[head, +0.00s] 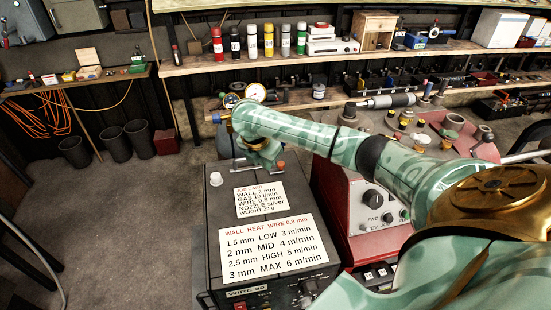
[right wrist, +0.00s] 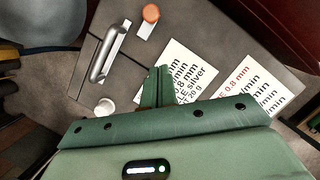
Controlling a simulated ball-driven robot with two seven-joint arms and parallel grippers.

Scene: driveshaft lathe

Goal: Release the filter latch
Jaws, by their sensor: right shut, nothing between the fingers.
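My right gripper (head: 264,162) reaches in from the right over the top of a dark welder box (head: 231,215). In the right wrist view its fingers (right wrist: 158,74) are shut together and empty, over the box top beside a white label. A metal bar handle (right wrist: 108,52) lies on the box top ahead of them. An orange-topped knob (right wrist: 150,13) stands near the handle, and a white cap (right wrist: 104,106) sits on the near side. In the head view the orange knob (head: 281,167) is right beside the gripper. I cannot tell which part is the filter latch. My left gripper is out of view.
Labels (head: 266,247) cover much of the box top. A red machine (head: 377,215) stands close on the right. A pressure gauge (head: 256,92) is behind my right wrist. Shelves with spray cans (head: 252,41) line the back. The floor (head: 90,220) at left is free.

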